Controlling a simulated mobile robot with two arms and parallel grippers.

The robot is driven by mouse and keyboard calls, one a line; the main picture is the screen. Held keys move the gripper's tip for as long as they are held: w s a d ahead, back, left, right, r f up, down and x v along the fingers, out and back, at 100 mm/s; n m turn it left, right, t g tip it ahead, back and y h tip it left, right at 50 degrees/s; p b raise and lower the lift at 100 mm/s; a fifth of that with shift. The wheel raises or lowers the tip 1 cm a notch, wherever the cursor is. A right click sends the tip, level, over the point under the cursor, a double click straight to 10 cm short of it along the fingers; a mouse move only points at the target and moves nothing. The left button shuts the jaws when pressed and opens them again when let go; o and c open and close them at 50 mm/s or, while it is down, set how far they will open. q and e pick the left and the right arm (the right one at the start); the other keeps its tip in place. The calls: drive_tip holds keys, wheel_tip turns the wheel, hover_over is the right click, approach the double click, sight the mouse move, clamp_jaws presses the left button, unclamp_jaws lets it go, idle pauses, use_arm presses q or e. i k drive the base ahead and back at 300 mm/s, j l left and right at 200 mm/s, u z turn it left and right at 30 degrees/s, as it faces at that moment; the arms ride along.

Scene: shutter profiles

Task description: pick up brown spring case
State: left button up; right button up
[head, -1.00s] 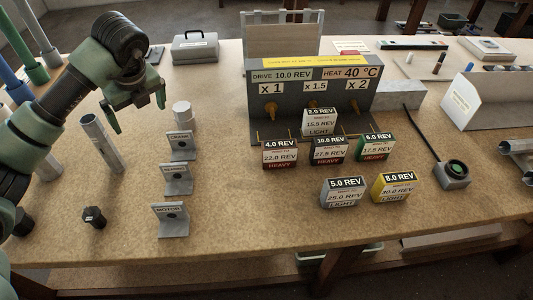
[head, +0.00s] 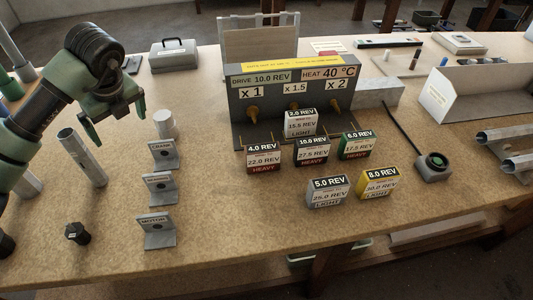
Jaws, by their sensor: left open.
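Several small labelled spring cases stand on the table in front of a grey drive box. The one marked 4.0 REV, HEAVY (head: 263,160) looks dark reddish brown and is at the left of the group. The black 10.0 REV case (head: 312,153) and green 6.0 REV case (head: 356,146) stand to its right. The white 2.0 REV case (head: 301,123) is behind, and the grey 5.0 REV (head: 328,193) and yellow 8.0 REV (head: 379,186) cases are in front. My left gripper (head: 114,127) is open and empty above the table, well left of the cases. My right gripper is out of view.
The grey drive box (head: 270,92) with brass pegs stands behind the cases. Crank, bearing and motor brackets (head: 160,192), a metal tube (head: 82,158) and a black knob (head: 77,233) lie left. The table's front strip is mostly clear.

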sight(262, 158)
drive_tip(key=l+u, duration=0.3)
drive_tip(key=l, duration=0.2)
drive_tip(key=l+u, duration=0.3)
drive_tip(key=l, duration=0.15)
drive_tip(key=k+l+u, duration=0.15)
drive_tip(key=l+u, duration=0.15)
drive_tip(key=l, duration=0.15)
